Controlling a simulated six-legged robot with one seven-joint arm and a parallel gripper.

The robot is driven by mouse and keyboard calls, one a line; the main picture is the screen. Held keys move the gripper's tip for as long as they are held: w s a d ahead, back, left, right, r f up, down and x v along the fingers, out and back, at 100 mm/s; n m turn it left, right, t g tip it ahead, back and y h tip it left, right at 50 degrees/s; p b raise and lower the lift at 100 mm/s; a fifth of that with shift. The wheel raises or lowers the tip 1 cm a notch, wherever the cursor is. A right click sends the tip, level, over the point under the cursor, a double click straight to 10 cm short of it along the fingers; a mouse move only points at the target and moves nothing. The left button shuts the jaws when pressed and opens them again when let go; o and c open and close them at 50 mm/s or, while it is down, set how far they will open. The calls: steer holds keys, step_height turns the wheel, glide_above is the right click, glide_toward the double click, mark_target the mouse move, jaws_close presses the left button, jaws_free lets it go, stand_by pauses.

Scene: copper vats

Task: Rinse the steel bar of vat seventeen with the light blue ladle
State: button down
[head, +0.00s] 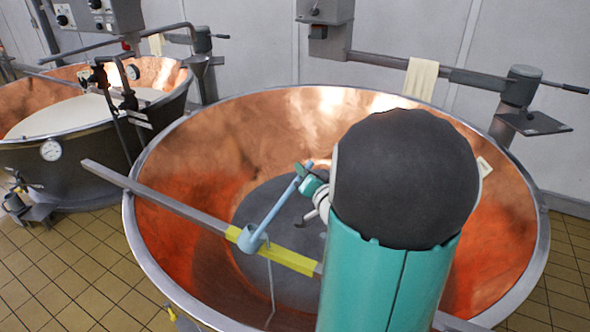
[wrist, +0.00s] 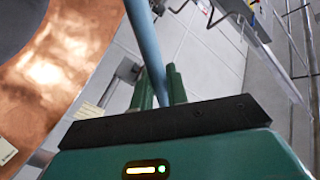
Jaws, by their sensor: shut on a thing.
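The light blue ladle (head: 272,214) is in my gripper (head: 306,176), which is shut on the upper part of its handle. The handle (wrist: 148,42) also runs between the green fingers in the wrist view. The ladle's cup hangs at the lower left, over the yellow stretch of the steel bar (head: 165,203). I cannot tell whether cup and bar touch. The bar lies across the large copper vat (head: 215,130); my arm hides part of its right side. A thin pale streak, like falling liquid, runs down below the bar near the cup.
A second vat (head: 60,150) with pale contents stands at the left. A grey rail (head: 410,70) with a cloth (head: 421,80) runs behind the large vat. A grey disc-like surface (head: 290,215) shows at the vat's bottom. Tiled floor (head: 60,270) is at the lower left.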

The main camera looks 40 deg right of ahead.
steer(key=s+d+f+m, duration=0.2)
steer(key=d+f+m, duration=0.3)
steer(key=f, duration=0.4)
steer(key=s+d+f+m, duration=0.2)
steer(key=d+f+m, duration=0.3)
steer(key=f, duration=0.5)
steer(key=shift+d+f+m+y, duration=0.3)
steer(key=shift+d+m, duration=0.1)
steer(key=shift+d, duration=1)
steer(key=shift+w+d, duration=0.1)
steer(key=shift+w, duration=0.05)
